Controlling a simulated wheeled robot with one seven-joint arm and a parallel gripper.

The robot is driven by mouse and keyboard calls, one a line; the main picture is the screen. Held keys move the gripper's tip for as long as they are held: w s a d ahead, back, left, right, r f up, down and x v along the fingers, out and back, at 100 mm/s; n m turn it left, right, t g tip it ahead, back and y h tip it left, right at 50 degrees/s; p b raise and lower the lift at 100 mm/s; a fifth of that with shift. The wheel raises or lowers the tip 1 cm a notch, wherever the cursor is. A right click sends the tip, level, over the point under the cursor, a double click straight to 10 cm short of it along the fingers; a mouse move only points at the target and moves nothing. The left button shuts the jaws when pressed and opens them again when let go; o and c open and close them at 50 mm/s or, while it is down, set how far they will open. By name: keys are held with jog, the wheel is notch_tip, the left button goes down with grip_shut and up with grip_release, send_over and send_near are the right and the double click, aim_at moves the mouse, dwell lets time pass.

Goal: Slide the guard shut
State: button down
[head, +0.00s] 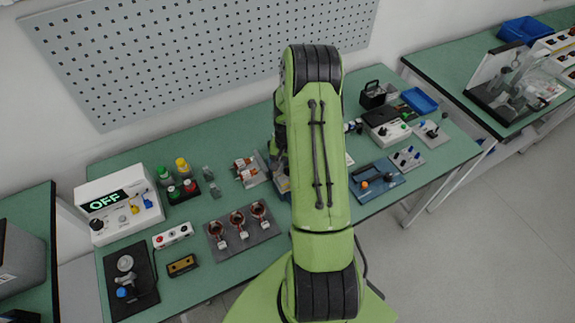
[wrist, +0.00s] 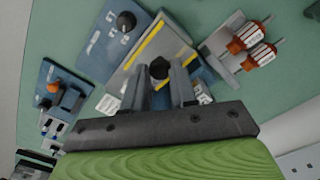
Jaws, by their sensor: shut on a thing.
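The guard looks to be the grey panel with yellow stripes (wrist: 172,38) in the middle of the wrist view, on a blue base. A black knob (wrist: 159,67) stands up from it. My gripper (wrist: 160,78) is over the panel, its two fingers shut on the knob from either side. The fingers and palm hide the near part of the panel, so I cannot tell how far the guard stands open. In the head view my arm covers nearly all of this fixture; only a small blue edge (head: 283,184) shows beside it.
A grey-blue plate with a black dial (wrist: 126,21) adjoins the panel. A stand with orange-and-white parts (wrist: 250,45) is close on the right. A blue fixture with an orange knob (wrist: 53,87) is at left. The green bench (head: 205,283) has clear room at its front edge.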

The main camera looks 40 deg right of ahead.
jog(key=d, duration=0.2)
jog(key=s+d+b, duration=0.1)
jog(key=d, duration=0.2)
jog(key=s+d, duration=0.1)
jog(key=d, duration=0.2)
jog(key=shift+s+d+b, duration=0.15)
jog(key=shift+s+b, duration=0.05)
jog(key=shift+b, duration=0.2)
jog(key=shift+d, duration=0.1)
jog(key=c, duration=0.9)
grip_release()
jog(key=shift+s+d, duration=0.1)
jog(key=shift+r, duration=0.25)
notch_tip(320, 180, up, 15)
jog(key=shift+r, duration=0.15)
